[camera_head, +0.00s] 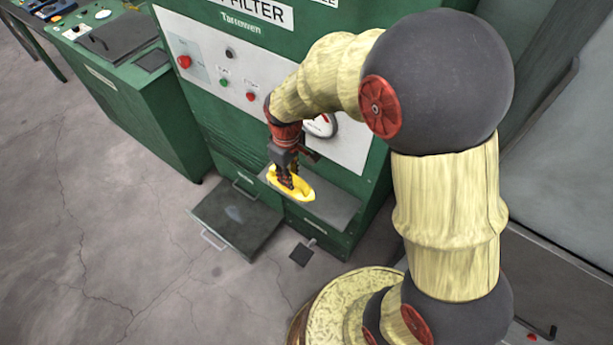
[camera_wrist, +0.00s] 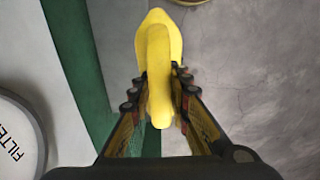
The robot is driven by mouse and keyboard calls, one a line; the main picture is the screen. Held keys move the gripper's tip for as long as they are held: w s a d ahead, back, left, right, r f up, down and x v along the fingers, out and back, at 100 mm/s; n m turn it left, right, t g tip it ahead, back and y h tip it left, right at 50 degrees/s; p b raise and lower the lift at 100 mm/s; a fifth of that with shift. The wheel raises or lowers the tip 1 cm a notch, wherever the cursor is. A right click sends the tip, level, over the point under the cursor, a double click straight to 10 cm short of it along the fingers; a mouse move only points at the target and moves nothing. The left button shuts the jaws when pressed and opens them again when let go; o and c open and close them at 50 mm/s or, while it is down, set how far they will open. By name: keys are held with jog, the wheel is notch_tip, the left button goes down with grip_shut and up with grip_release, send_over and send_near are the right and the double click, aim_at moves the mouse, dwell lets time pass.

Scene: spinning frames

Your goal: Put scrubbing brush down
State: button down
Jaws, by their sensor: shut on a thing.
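The scrubbing brush (camera_head: 303,190) is yellow, with a pointed oval base and a raised handle. My gripper (camera_head: 287,178) is shut on it, in front of the green filter machine. In the head view the brush overlaps a grey shelf (camera_head: 335,205) on the machine's front; I cannot tell whether it touches the shelf. In the wrist view the brush (camera_wrist: 158,45) points away between the two fingers (camera_wrist: 160,95), which grip its handle from both sides. The brush's underside is hidden.
The green filter machine (camera_head: 225,90) has buttons and a gauge (camera_head: 322,126) close to my arm. A dark drawer or tray (camera_head: 237,218) sticks out low at its left front. A small pedal (camera_head: 302,252) lies near the floor. The cracked grey floor (camera_head: 90,230) at left is clear.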

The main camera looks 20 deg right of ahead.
jog(key=shift+w+d+f+b, duration=0.6)
jog(key=shift+w+d+f, duration=0.4)
jog(key=shift+f, duration=0.75)
jog(key=shift+w+d+f+b, duration=0.65)
jog(key=shift+d+f, duration=0.65)
jog(key=shift+f, duration=0.5)
jog(key=shift+w+d+f+b, duration=0.5)
jog(key=shift+w+d+f, duration=0.55)
jog(key=shift+f, duration=0.7)
jog(key=shift+s+d, duration=0.1)
jog(key=shift+s, duration=0.05)
jog(key=shift+f, duration=0.15)
jog(key=c, duration=1.7)
grip_release()
jog(key=shift+o, duration=0.2)
